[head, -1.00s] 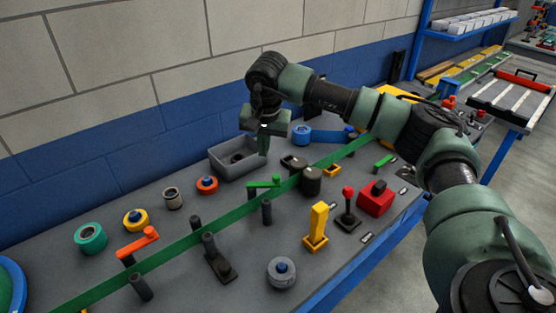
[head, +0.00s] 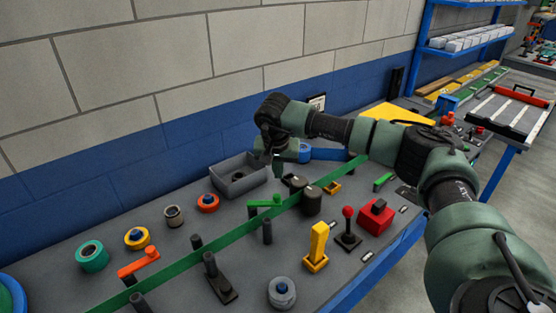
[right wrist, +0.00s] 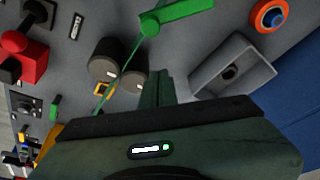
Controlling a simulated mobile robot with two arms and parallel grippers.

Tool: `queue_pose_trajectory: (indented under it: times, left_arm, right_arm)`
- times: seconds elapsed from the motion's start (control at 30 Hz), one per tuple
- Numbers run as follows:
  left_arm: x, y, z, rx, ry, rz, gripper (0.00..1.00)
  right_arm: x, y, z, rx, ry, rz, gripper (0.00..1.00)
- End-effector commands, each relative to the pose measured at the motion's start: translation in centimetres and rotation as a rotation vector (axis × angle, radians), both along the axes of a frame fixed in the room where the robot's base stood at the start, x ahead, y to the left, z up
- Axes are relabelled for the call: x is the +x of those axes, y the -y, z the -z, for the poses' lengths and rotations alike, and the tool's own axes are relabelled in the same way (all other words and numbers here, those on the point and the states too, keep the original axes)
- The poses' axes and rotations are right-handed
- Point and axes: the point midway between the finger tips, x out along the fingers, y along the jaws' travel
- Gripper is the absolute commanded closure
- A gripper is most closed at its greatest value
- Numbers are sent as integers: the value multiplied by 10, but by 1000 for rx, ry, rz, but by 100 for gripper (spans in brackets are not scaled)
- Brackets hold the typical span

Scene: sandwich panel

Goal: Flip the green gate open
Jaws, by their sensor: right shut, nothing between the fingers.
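The green gate (head: 265,202) is a short green bar on a post beside the long green strip, near the middle of the bench. It also shows at the top of the right wrist view (right wrist: 180,17). My right gripper (head: 278,168) is shut and empty, beyond the gate and slightly to its right, next to the grey bin. Its fingers (right wrist: 158,82) point toward the bench in the right wrist view and are apart from the gate. My left gripper is not in view.
A long green strip (head: 227,239) crosses the bench diagonally. The open grey bin (head: 238,184) stands near the wall. Two dark round knobs (right wrist: 105,60) sit close to the fingers. An orange gate (head: 139,262), yellow lever (head: 317,243) and red block (head: 376,216) stand around.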

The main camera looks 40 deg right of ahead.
Motion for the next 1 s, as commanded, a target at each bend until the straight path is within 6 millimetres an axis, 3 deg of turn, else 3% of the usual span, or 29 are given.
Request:
queue_pose_trajectory:
  times: [0.17,0.47,1.0]
  left_arm:
    - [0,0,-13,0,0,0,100]
    - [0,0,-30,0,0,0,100]
    - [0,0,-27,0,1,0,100]
  right_arm:
    - [6,6,30,-1,-3,-1,100]
    - [-20,-18,30,0,0,-1,100]
    - [-20,-23,32,1,1,6,100]
